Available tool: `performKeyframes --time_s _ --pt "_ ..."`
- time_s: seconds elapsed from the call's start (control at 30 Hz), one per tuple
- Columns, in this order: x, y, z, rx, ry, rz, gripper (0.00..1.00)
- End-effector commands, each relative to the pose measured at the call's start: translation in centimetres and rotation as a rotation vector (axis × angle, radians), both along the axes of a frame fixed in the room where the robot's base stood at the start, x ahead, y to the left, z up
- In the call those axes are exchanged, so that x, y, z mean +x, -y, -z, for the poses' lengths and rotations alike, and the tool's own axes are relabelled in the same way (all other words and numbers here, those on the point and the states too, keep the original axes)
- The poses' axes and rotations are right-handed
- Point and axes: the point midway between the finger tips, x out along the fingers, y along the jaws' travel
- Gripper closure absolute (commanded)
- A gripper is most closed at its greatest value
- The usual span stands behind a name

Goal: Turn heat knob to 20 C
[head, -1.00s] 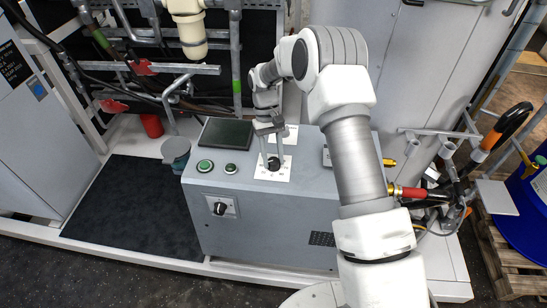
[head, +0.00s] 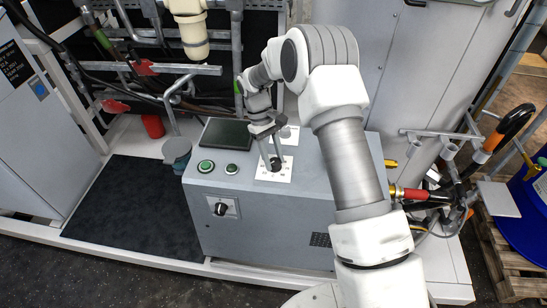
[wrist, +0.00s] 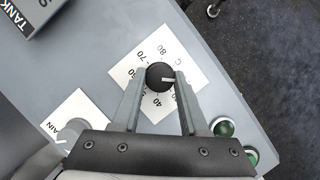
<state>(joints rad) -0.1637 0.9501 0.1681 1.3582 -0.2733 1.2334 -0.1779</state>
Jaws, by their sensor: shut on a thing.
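The heat knob (wrist: 160,76) is round and black with a white pointer line, on a white dial plate (wrist: 194,72) marked with temperature numbers. In the wrist view its pointer aims right, toward one finger; the fingers hide part of the scale, so I cannot read the exact setting. In the head view the knob (head: 276,163) sits on top of the grey console, at my fingertips. My gripper (wrist: 160,74) is shut on the knob, one grey finger on each side. In the head view my gripper (head: 273,160) reaches down from the upper left, tilted.
The grey console (head: 262,230) has two green buttons (head: 206,166), a dark screen (head: 227,133) and a front rotary switch (head: 220,209). Another white label plate (wrist: 75,120) lies near my gripper. Pipes and hoses stand behind; a blue drum (head: 530,215) is at right.

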Motion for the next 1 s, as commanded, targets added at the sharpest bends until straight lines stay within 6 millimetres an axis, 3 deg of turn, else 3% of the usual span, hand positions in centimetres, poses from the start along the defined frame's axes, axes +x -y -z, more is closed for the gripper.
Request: performKeyframes --time_s 0.17,0.2,0.33,0.73,0.87,1.0 --pt "0.1 0.0 -0.1 0.001 0.004 -0.002 1.00" --pt "0.1 0.0 -0.1 0.001 0.004 -0.002 0.50" --pt "0.1 0.0 0.0 0.000 0.002 0.000 0.27" --pt "0.3 -0.2 -0.7 0.001 0.003 0.001 0.27" --pt "1.0 -0.7 -2.6 0.002 0.005 0.001 0.27" --pt "2.0 -1.4 -5.7 0.002 0.006 -0.001 0.27"
